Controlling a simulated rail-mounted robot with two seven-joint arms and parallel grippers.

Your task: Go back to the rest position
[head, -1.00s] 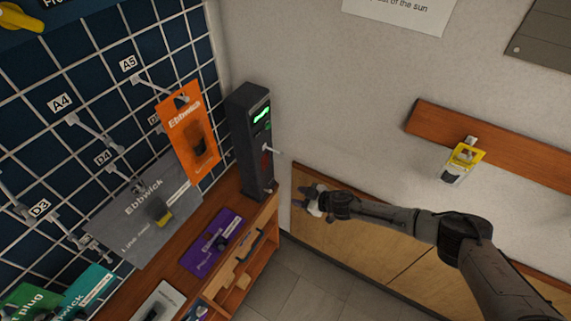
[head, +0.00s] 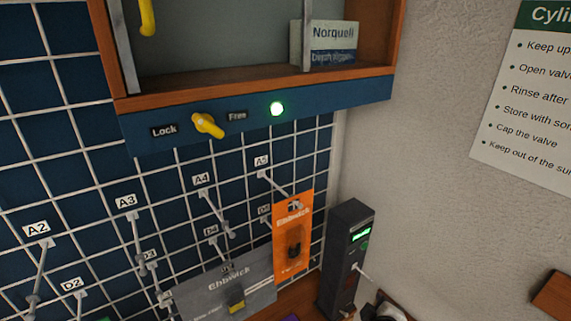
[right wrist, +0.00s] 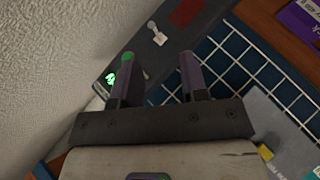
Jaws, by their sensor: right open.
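My right gripper (right wrist: 158,60) is open in the right wrist view, with a gap and nothing held between its fingers. The dark upright tester box (right wrist: 160,35), with its green display and small lever, lies beyond the fingers there. In the head view the tester (head: 346,255) stands right of the pegboard. A small part of my right gripper (head: 384,311) shows beside its base at the bottom edge, mostly cut off. I cannot tell whether it touches the tester. My left gripper is not in view.
An orange Ebbwick pack (head: 292,262) and a grey Ebbwick pack (head: 205,296) are at the blue grid board with its protruding hooks.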

